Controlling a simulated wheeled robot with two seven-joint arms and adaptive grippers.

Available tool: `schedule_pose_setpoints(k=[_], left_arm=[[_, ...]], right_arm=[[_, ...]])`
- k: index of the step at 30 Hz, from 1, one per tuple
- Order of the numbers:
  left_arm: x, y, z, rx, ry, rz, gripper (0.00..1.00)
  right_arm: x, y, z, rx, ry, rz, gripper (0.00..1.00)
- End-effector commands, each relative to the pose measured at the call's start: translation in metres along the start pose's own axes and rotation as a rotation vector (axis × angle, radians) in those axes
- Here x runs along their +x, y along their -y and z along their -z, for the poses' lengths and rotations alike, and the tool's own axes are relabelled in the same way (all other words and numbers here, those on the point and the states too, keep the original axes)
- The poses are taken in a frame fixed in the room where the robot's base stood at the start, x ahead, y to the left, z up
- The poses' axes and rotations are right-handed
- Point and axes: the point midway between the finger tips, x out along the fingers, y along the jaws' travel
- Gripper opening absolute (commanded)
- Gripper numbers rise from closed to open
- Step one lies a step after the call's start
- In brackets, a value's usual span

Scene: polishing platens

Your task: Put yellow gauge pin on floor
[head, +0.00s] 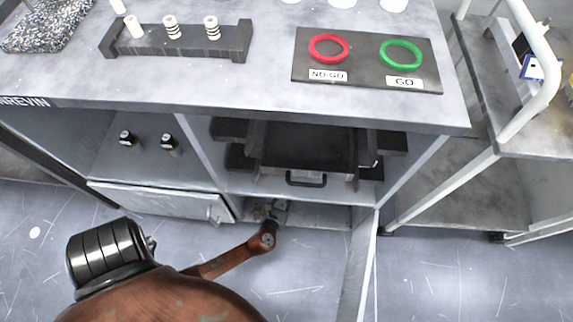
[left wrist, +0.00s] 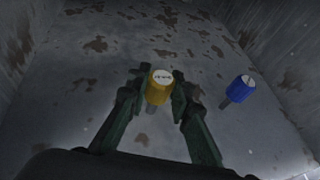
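The yellow gauge pin (left wrist: 160,87) shows in the left wrist view, with a pale marked top and a grey shank below. My left gripper (left wrist: 160,82) has a finger on each side of its yellow head and appears shut on it. In the head view my left gripper (head: 270,211) reaches into the low compartment under the bench; the pin cannot be made out there. The floor (head: 300,285) is grey and scratched. My right gripper is not in view.
A blue pin (left wrist: 238,91) is to the right of the yellow one on the worn compartment surface. A drawer (head: 306,160) is above my left gripper, and a cabinet door (head: 361,265) stands open to its right. Floor in front is clear. A cart (head: 455,185) stands at right.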

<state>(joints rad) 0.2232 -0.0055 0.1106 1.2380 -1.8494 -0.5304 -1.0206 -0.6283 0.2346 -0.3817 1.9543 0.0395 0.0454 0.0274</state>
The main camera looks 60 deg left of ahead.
Motion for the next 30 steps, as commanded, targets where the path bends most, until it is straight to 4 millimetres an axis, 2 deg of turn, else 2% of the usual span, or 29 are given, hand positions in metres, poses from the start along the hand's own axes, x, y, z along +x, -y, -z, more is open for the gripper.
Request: schedule_pose_setpoints(k=[7,20,24,30], left_arm=[[0.000,0.000,0.000,0.000,-0.001,0.000,0.37],[-0.005,-0.001,-0.005,0.000,0.000,0.000,0.37],[-0.016,0.000,-0.008,0.001,0.002,0.001,0.37],[-0.061,-0.001,0.011,0.001,0.001,0.001,0.37]], right_arm=[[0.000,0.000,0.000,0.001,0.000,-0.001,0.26],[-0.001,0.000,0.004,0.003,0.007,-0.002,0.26],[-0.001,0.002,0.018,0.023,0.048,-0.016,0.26],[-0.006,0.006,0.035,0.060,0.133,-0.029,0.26]])
